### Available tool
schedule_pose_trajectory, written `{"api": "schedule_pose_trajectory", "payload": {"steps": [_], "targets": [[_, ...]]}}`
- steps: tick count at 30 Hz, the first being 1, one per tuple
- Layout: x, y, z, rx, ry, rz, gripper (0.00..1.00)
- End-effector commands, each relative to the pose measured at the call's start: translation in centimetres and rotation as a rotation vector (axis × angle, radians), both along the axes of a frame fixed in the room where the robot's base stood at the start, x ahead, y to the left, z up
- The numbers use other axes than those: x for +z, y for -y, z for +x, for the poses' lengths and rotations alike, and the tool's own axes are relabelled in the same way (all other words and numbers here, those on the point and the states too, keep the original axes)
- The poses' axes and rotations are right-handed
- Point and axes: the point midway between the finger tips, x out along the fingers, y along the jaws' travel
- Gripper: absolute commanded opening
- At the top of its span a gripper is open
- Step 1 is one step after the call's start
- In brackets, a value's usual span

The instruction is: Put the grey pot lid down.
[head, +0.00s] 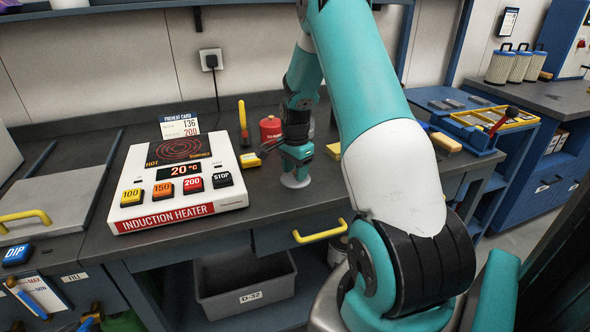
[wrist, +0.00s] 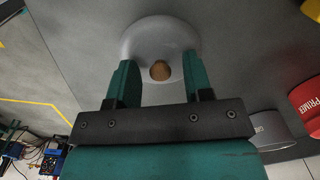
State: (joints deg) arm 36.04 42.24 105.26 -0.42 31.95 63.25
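The grey pot lid (head: 294,181) appears to lie flat on the dark bench top, right of the induction heater. In the wrist view the lid (wrist: 160,35) is a pale grey disc with a round brown knob (wrist: 160,70). My gripper (head: 296,165) is low over the lid, pointing down. In the wrist view my gripper's two green fingers (wrist: 160,78) stand on either side of the knob, with a visible gap on both sides. The gripper is open and holds nothing. The arm's hand hides part of the lid in the head view.
The induction heater (head: 180,180) stands to the left, with a small yellow block (head: 250,160) beside it. A red can (head: 270,130) is close behind my gripper. A blue tray with tools (head: 480,130) is at the right. The bench front (head: 320,207) near the lid is clear.

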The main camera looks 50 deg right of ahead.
Motion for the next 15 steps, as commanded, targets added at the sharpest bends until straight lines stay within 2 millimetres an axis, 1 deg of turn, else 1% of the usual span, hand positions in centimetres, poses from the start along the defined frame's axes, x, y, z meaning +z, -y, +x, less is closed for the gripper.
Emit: {"api": "schedule_pose_trajectory", "payload": {"steps": [5,8,15], "targets": [[0.8,0.0,0.0,0.0,0.002,-0.001,0.46],[2.4,0.1,0.0,0.0,0.004,-0.003,0.46],[7.8,0.0,0.0,0.0,0.004,-0.004,0.46]]}}
